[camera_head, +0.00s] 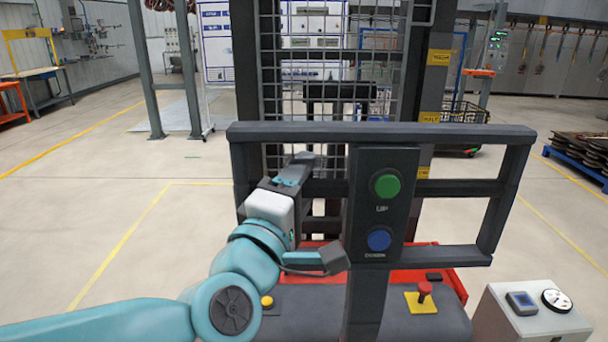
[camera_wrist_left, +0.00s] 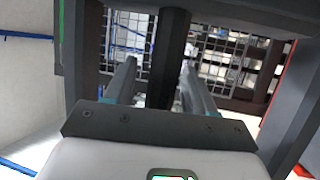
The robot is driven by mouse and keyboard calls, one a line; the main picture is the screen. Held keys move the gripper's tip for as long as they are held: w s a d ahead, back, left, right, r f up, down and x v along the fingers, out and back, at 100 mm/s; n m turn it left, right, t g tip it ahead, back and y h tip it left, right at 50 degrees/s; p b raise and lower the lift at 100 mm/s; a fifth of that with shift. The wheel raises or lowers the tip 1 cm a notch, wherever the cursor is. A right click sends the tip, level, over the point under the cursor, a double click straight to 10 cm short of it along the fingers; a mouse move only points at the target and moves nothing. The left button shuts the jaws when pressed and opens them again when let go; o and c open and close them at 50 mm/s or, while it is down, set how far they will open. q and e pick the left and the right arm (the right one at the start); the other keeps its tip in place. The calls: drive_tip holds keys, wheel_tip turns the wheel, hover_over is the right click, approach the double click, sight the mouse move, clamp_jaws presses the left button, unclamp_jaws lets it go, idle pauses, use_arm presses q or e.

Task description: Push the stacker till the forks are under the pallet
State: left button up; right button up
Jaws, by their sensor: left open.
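The stacker (camera_head: 470,133) stands right in front of me, with a dark handle frame, a mesh guard and a red base. Its panel carries a green UP button (camera_head: 387,185) and a blue DOWN button (camera_head: 379,239). My left gripper (camera_head: 318,213) is open at the left part of the handle frame. In the left wrist view a dark bar of the frame (camera_wrist_left: 168,60) shows between the spread fingers (camera_wrist_left: 158,90); contact cannot be told. The forks are hidden behind the mast. A blue pallet (camera_head: 577,168) with dark parts on it lies at the right edge. My right gripper is out of view.
A grey box with gauges (camera_head: 530,315) is at the lower right. A red emergency button (camera_head: 424,290) sits on the stacker's cover. A grey post frame (camera_head: 145,75) stands at the back left. A black wire basket (camera_head: 462,115) is beyond the mast. Open floor lies left.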

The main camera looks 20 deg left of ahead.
use_arm(q)
drive_tip(key=shift+w, duration=0.45)
clamp_jaws()
drive_tip(key=shift+w, duration=0.1)
drive_tip(key=shift+r, duration=0.1)
